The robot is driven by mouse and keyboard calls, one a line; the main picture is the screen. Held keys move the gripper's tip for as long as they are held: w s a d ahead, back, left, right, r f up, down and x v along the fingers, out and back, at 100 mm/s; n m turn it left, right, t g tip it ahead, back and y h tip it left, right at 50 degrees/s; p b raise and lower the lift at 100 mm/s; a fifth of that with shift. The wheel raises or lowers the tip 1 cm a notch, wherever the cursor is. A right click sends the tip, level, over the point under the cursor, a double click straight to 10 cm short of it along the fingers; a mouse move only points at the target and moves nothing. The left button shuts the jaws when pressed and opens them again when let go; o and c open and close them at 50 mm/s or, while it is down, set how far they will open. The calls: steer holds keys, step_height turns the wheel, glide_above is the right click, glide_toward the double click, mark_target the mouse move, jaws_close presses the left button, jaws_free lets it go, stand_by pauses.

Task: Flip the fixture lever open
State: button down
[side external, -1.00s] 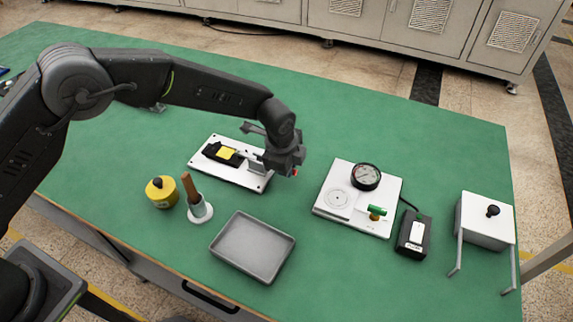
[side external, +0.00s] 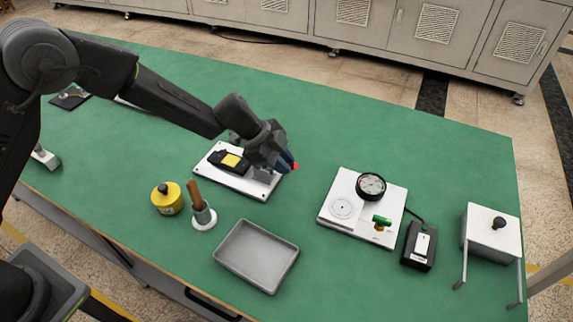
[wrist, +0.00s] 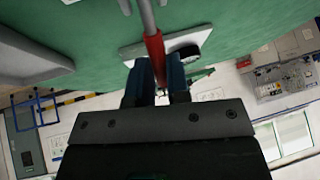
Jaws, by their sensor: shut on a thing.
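The fixture is a white plate (side external: 226,181) on the green table in the side view, with a black and yellow part (side external: 232,160) lying on it. Its lever has a red grip, whose tip (side external: 295,166) shows just past my fingers. In the wrist view the red grip (wrist: 155,55) runs between my fingers, with grey rods beyond it. My gripper (side external: 287,160) is shut on the lever's grip at the right end of the fixture, tilted toward the lower right. My gripper hides most of the lever and its pivot in the side view.
Right of the fixture is a white board (side external: 335,220) with a dial gauge (side external: 371,186) and green handle (side external: 382,221). A grey tray (side external: 256,255), yellow container (side external: 167,199) and brown-handled tool in a holder (side external: 200,205) stand in front. A white box (side external: 490,232) stands far right.

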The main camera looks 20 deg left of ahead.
steer(key=shift+a+r+n+h, duration=0.2)
steer(key=shift+a+h, duration=0.3)
steer(key=shift+h, duration=0.35)
steer(key=shift+a+r+n+h, duration=0.1)
steer(key=shift+a+r+h, duration=0.3)
steer(key=shift+h, duration=0.5)
steer(key=shift+a+r+n+h, duration=0.15)
steer(key=shift+a+h, duration=0.4)
steer(key=shift+h, duration=0.3)
steer(key=c, duration=1.1)
jaws_free()
steer(key=v, duration=1.4)
steer(key=shift+s+f, duration=0.15)
